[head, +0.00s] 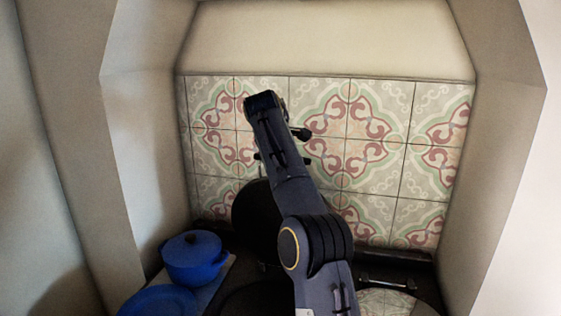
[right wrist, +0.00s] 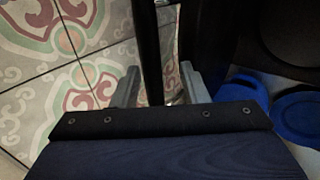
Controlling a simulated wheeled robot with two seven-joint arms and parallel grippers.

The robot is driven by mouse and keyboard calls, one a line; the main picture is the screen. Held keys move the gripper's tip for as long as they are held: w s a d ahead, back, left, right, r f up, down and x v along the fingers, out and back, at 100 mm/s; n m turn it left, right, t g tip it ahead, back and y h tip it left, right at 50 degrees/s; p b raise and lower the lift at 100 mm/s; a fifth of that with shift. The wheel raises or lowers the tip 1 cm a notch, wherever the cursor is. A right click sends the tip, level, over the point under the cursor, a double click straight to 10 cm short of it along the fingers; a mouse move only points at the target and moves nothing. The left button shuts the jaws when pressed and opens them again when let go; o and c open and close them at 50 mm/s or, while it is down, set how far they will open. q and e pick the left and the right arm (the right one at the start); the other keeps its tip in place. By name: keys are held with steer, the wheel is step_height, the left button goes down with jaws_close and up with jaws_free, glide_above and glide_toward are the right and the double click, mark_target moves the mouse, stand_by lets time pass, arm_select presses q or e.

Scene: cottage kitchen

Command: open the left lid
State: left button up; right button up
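The left lid (head: 258,215) is a dark round disc standing raised against the tiled wall, partly hidden behind my right arm. In the head view the fingers are hidden or too dark to make out. My left gripper is not in view.
A blue lidded pot (head: 193,258) and another blue round piece (head: 160,301) stand left of the raised lid. A shiny round lid (head: 385,303) lies flat at the right. Side walls and the tiled back wall (head: 380,130) enclose the alcove.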

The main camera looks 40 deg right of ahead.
steer(key=v, duration=0.5)
stand_by(0.5)
